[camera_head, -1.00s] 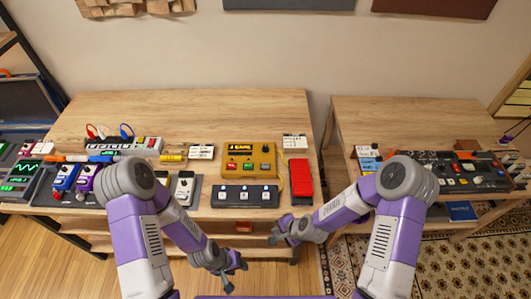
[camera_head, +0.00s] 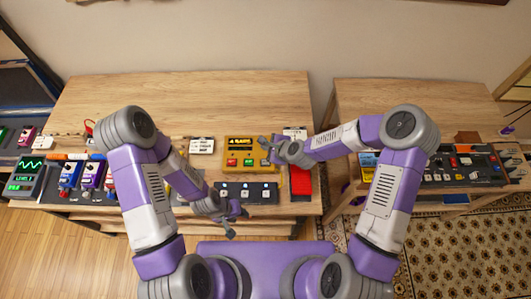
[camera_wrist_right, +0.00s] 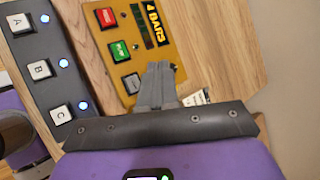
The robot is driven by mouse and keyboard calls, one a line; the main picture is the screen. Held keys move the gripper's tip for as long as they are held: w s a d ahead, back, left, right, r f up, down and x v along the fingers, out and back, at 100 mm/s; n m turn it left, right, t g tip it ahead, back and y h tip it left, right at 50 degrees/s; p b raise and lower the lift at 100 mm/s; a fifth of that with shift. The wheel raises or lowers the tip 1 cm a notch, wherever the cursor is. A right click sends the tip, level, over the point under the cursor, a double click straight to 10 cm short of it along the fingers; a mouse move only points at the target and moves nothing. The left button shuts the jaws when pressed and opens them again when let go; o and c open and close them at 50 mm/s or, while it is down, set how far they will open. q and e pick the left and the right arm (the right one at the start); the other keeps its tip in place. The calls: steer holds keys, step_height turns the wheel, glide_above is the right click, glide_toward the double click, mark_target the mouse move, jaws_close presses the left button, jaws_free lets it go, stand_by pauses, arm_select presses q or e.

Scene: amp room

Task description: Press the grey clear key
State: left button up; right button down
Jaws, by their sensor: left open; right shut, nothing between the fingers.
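The yellow box (camera_head: 236,148) stands on the wooden table, with a display reading "4 BARS", a red key and a green key. In the right wrist view, the grey key (camera_wrist_right: 131,83) sits in line below the red key (camera_wrist_right: 105,17) and green key (camera_wrist_right: 119,50). My right gripper (camera_head: 267,147) is shut and empty over the box's right part. In the wrist view its fingertips (camera_wrist_right: 159,67) are just right of the grey key; I cannot tell whether they touch the box. My left gripper (camera_head: 238,213) is open and empty near the table's front edge.
A dark pedal (camera_head: 247,191) with keys A, B and C lies in front of the yellow box. A red pedal (camera_head: 300,184) is to its right. A white card (camera_head: 201,146) is to its left. The table behind is clear.

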steer(key=b, duration=0.6)
glide_above(267, 163)
step_height(267, 163, down, 8)
steer(key=shift+f, duration=0.1)
steer(key=shift+f+b, duration=0.35)
steer(key=shift+s, duration=0.1)
stand_by(1.6)
steer(key=shift+f+b, duration=0.4)
steer(key=shift+b, duration=0.1)
steer(key=shift+f+b, duration=0.55)
stand_by(0.5)
steer(key=shift+r, duration=0.15)
steer(key=shift+r+p, duration=0.6)
steer(key=shift+r, duration=0.2)
